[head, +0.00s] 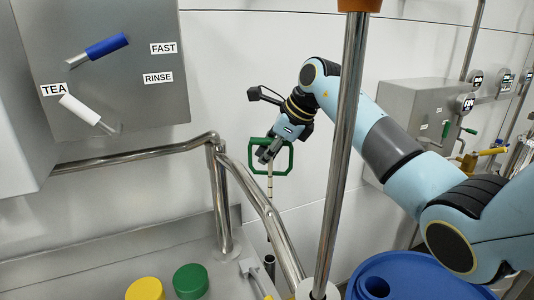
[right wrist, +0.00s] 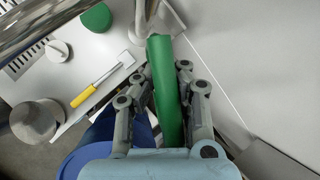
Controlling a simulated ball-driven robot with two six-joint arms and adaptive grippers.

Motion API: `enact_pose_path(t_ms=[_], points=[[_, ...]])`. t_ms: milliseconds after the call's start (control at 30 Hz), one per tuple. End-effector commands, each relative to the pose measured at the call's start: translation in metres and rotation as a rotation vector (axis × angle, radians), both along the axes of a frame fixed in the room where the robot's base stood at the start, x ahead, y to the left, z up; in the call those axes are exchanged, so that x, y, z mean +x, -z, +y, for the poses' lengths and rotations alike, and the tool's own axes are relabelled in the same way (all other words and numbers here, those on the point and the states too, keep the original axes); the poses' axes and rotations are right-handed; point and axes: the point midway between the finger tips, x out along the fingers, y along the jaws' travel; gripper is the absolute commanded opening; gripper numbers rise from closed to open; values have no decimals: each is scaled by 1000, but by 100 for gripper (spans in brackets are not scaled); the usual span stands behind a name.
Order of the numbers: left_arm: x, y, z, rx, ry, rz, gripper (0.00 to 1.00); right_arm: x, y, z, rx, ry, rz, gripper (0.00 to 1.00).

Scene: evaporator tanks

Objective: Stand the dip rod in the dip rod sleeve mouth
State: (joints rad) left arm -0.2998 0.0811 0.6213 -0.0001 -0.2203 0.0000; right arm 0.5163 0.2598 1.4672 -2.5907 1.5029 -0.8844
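The dip rod (head: 270,187) has a green loop handle with a thin pale rod hanging below it, roughly upright. My right gripper (head: 266,155) is shut on the green handle in the head view. In the right wrist view the green handle bar (right wrist: 166,92) lies between the fingers of my right gripper (right wrist: 168,85). A short dark open tube, which looks like the dip rod sleeve mouth (head: 269,260), stands below the rod beside the bent steel rail. The rod's lower end is above it, apart from it. My left gripper is not in view.
A bent steel rail (head: 250,195) runs close by the rod. A steel pole (head: 340,150) stands in front. A blue drum (head: 420,275) is at the lower right. Yellow (head: 145,289) and green (head: 190,281) caps and a yellow-handled tool (head: 251,270) lie near the front.

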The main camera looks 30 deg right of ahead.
Motion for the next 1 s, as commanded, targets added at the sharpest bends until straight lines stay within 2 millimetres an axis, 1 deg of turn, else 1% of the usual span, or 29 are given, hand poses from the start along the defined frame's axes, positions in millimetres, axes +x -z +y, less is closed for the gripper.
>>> enact_pose_path(t_ms=[167, 500, 600, 733, 1000], points=[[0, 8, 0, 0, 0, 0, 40, 0, 9, 0, -4, -3, -2, 0], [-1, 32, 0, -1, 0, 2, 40, 0, 40, 0, -4, -2, -2, 0], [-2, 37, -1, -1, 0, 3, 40, 0, 46, 0, -4, -2, -2, 0], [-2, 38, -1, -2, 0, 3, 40, 0, 49, 0, -3, -2, -3, 0], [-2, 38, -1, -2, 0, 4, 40, 0, 48, 0, -3, -2, -3, 0]])
